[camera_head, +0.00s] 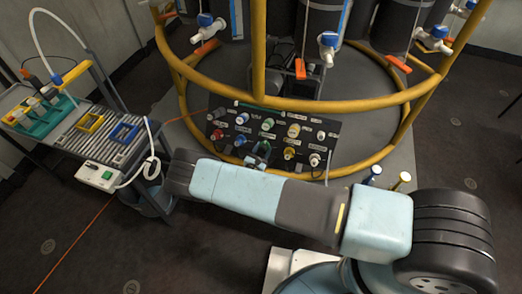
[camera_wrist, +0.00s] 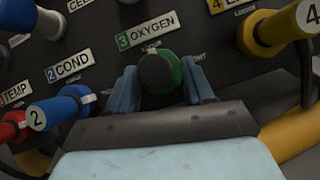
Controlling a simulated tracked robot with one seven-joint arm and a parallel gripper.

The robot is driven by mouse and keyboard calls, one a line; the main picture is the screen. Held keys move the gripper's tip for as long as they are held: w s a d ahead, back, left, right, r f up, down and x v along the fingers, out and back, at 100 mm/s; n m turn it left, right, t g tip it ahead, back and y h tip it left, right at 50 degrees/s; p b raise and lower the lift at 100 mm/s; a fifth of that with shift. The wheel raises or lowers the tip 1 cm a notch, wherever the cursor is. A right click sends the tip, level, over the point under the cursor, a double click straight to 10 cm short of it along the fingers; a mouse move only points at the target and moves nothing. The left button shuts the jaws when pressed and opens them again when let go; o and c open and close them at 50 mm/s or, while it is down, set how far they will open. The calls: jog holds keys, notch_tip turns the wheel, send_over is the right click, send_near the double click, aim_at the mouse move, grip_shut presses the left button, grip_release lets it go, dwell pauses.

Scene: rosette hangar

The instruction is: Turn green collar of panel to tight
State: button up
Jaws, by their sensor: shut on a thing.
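In the wrist view the green collar (camera_wrist: 177,72) sits on the black panel (camera_wrist: 125,18), below the label "3 OXYGEN". A dark round end faces the camera in front of the green ring. My gripper (camera_wrist: 162,82) has its two blue fingers on either side of the collar and is shut on it. Whether the collar is loose or tight cannot be read here. In the head view the panel (camera_head: 216,116) stands tilted at the base of the yellow frame, and my arm reaches to its lower edge, with the green collar not clearly visible there.
The blue connector (camera_wrist: 60,108) labelled 2 is left of my gripper and a red one (camera_wrist: 12,127) is farther left. A yellow connector (camera_wrist: 285,28) labelled 4, with a thick hose, is close on the right. A yellow rail (camera_head: 300,104) runs above the panel.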

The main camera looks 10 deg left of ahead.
jog(key=shift+c, duration=0.7)
jog(key=shift+a, duration=0.2)
jog(key=shift+m, duration=0.3)
jog(key=m+h, duration=0.1)
jog(key=m, duration=0.1)
jog(key=m+g+h, duration=0.1)
jog(key=m, duration=0.1)
jog(key=shift+a+r+m+h, duration=0.1)
jog(key=shift+m+h, duration=0.3)
jog(key=m+g+h, duration=0.1)
jog(key=m, duration=0.1)
jog(key=m+g+h, duration=0.1)
jog(key=m+g, duration=0.1)
jog(key=m, duration=0.1)
jog(key=shift+w+a+r+m, duration=0.1)
jog(key=shift+a+m, duration=0.05)
jog(key=shift+m, duration=0.15)
jog(key=m+g, duration=0.1)
jog(key=m, duration=0.2)
jog(key=m+g, duration=0.2)
jog(key=shift+w+r+m+h, duration=0.1)
jog(key=shift+r+m+h, duration=0.1)
jog(key=shift+m+h, duration=0.15)
jog(key=shift+r+m+g+y, duration=0.1)
jog(key=shift+m+g+y, duration=0.45)
jog(key=shift+m+g, duration=1)
jog(key=shift+m+t, duration=0.35)
jog(key=shift+m, duration=0.15)
